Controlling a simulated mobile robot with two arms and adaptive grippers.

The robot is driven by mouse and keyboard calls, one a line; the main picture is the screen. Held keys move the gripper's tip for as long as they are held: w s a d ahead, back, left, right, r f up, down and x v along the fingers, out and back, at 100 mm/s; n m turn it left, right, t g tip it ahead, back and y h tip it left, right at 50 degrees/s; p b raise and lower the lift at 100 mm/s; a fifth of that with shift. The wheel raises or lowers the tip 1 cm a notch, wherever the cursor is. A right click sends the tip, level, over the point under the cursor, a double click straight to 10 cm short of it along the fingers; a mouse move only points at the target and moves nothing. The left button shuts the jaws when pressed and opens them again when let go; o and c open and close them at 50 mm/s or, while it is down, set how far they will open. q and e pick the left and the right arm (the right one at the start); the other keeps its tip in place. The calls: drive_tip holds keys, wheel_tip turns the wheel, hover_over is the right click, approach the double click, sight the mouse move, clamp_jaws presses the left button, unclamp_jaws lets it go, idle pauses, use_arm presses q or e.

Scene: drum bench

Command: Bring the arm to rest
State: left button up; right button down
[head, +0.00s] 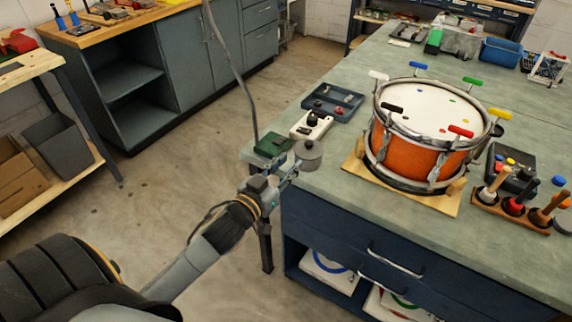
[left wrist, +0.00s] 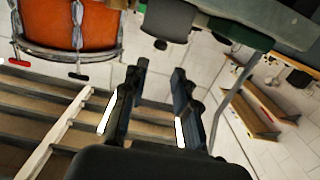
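My left arm reaches in from the bottom left in the head view, and its gripper (head: 285,172) is beside the near left corner of the bench (head: 345,190). In the left wrist view the two fingers of the left gripper (left wrist: 158,70) stand apart with nothing between them. A grey cylinder (head: 308,154) is just past the fingers in the head view. It also shows beyond the fingertips in the left wrist view (left wrist: 165,24), with a gap. My right gripper is not in view.
An orange drum (head: 415,150) with coloured T-handled keys stands on a wooden base (head: 372,182) on the bench. A green box (head: 272,145), a white device (head: 311,126) and a dark tray (head: 333,102) lie near the bench's left edge. Open floor (head: 180,150) lies left of the bench.

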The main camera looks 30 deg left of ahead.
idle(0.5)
use_arm(q)
drive_tip(key=s+a+f+g, duration=0.1)
drive_tip(key=s+f+g, duration=0.2)
drive_tip(key=f, duration=0.9)
drive_tip(key=s+f+g+y, duration=0.1)
drive_tip(key=s+f+g, duration=0.15)
drive_tip(key=f, duration=0.95)
drive_tip(key=s+a+f+g, duration=0.15)
drive_tip(key=s+f, duration=0.25)
drive_tip(key=f, duration=0.8)
drive_tip(key=s+d+f+g, duration=0.3)
drive_tip(key=s+f+g, duration=0.2)
drive_tip(key=s+f, duration=0.8)
drive_tip(key=s+d+f+m+g, duration=0.1)
drive_tip(key=s+f, duration=0.3)
drive_tip(key=s, duration=0.6)
drive_tip(key=s+d+f+m+g, duration=0.1)
drive_tip(key=s+f, duration=0.4)
drive_tip(key=s, duration=0.5)
drive_tip(key=shift+d+g, duration=0.85)
drive_tip(key=shift+g, duration=0.35)
drive_tip(key=shift+s, duration=0.1)
